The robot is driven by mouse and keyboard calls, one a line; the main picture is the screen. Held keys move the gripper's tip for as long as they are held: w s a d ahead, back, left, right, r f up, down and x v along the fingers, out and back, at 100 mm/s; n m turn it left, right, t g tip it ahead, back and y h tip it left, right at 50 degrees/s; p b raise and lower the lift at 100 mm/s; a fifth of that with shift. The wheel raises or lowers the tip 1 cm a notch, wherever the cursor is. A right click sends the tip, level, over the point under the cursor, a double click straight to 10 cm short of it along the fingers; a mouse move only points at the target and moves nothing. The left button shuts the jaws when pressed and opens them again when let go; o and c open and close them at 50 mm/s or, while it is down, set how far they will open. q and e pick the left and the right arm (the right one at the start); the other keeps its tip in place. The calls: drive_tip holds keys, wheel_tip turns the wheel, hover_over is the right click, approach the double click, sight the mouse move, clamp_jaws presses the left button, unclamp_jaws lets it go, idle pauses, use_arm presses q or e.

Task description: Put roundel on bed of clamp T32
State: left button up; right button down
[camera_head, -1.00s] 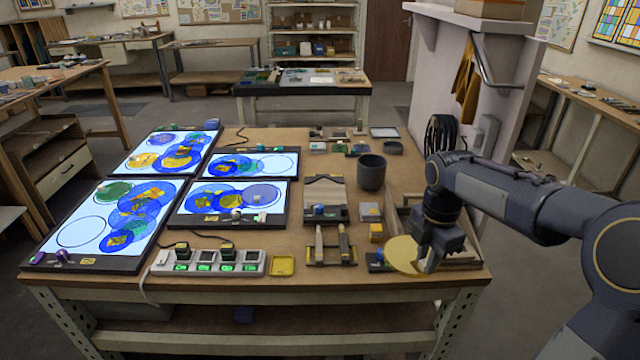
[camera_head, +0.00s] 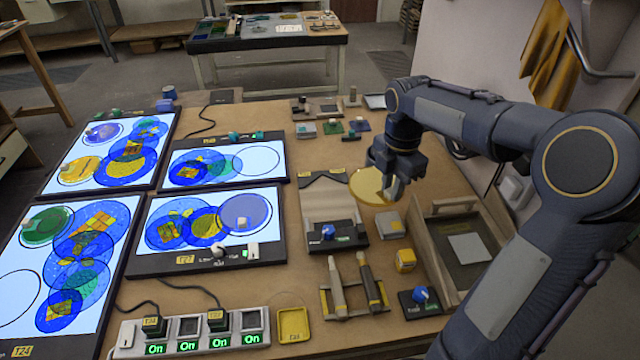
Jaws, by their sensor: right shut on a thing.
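An amber-yellow roundel (camera_head: 366,187) is held by its right edge in my right gripper (camera_head: 393,188), which is shut on it. The roundel is above the table, just right of a flat device with a V-notched back piece, a pale bed (camera_head: 326,203) and a blue knob on a black front block. This device looks like the clamp; its small yellow tag is too small to read, so I cannot confirm T32. The bed is empty. The roundel overlaps its right side in the picture, and I cannot tell the height between them. My left gripper is out of view.
Several lit panels (camera_head: 205,262) with coloured discs fill the left of the table. In front stand a switch strip (camera_head: 190,335), a yellow tray (camera_head: 293,324) and a rack with two tools (camera_head: 353,290). A wooden tray (camera_head: 432,262) is at right, a small blue-knobbed block (camera_head: 420,301) beside it.

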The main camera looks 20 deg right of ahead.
sight(354, 179)
drive_tip(key=w+a+f, duration=0.1)
drive_tip(key=w, duration=0.1)
drive_tip(key=w+a+f+p, duration=0.1)
drive_tip(key=w+a, duration=0.1)
drive_tip(key=w, duration=0.1)
drive_tip(key=w+a+f+p, duration=0.1)
drive_tip(key=w, duration=0.2)
drive_tip(key=shift+w+a+f, duration=0.1)
drive_tip(key=shift+a+f, duration=0.15)
drive_tip(key=shift+f, duration=0.15)
drive_tip(key=w+f, duration=0.1)
drive_tip(key=w+a+f+p, duration=0.1)
drive_tip(key=f, duration=0.1)
drive_tip(key=w+f, duration=0.1)
drive_tip(key=f, duration=0.1)
drive_tip(key=shift+w+a, duration=0.2)
drive_tip(key=shift+a, duration=0.15)
drive_tip(key=shift+w+a+f+p, duration=0.15)
drive_tip(key=shift+w+f+p, duration=0.15)
drive_tip(key=shift+f, duration=0.15)
wheel_tip(354, 179, down, 3)
drive_tip(key=shift+f, duration=0.1)
drive_tip(key=shift+f, duration=0.2)
drive_tip(key=c, duration=1.3)
unclamp_jaws()
drive_tip(key=shift+r, duration=0.1)
